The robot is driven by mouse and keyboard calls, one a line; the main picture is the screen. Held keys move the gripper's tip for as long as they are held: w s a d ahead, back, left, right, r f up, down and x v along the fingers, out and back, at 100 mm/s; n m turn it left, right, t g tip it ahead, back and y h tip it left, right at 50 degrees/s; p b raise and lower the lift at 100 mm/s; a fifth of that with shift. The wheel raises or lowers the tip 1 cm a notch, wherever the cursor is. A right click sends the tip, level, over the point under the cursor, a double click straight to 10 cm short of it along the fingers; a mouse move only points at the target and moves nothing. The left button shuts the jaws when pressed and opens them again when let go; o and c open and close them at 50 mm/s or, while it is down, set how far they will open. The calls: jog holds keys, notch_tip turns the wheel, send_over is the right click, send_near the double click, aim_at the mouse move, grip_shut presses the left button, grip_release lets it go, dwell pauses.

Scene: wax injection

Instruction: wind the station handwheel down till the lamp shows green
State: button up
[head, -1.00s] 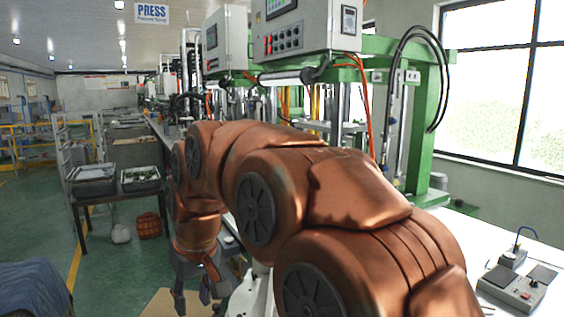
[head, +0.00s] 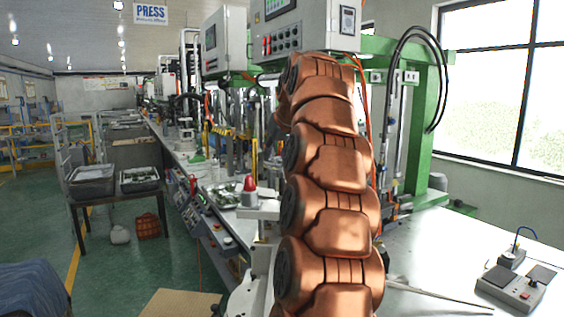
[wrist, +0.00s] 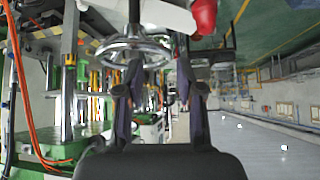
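The handwheel (wrist: 135,50) is a silver ring with spokes on a vertical shaft, at the upper left of the wrist view. My gripper (wrist: 159,72) is open, its two dark fingers apart. The right part of the wheel's rim shows between the fingertips; I cannot tell whether they touch it. The lamp (head: 250,184) is a red dome on a light bracket in the head view, and looks red, not green. It also shows at the top of the wrist view (wrist: 204,16). In the head view my arm hides my gripper and the handwheel.
The long workbench (head: 222,228) carries metal parts and fixtures. A control box (head: 300,30) hangs above, with orange cables nearby. A green press frame (head: 425,150) stands to the right. A grey button box (head: 517,288) sits on the white table.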

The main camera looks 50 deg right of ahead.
aim_at(282, 177)
jog(key=shift+m+h, duration=0.3)
jog(key=shift+w+d+f+p, duration=0.4)
jog(key=shift+w+d+f, duration=0.25)
jog(key=shift+d, duration=0.35)
jog(key=shift+w+d+f+p, duration=0.4)
jog(key=shift+w+d+f, duration=0.25)
jog(key=shift+d, duration=0.3)
jog(key=shift+w+d+f+p, duration=0.45)
jog(key=shift+d+f, duration=0.25)
jog(key=shift+d, duration=0.3)
grip_shut()
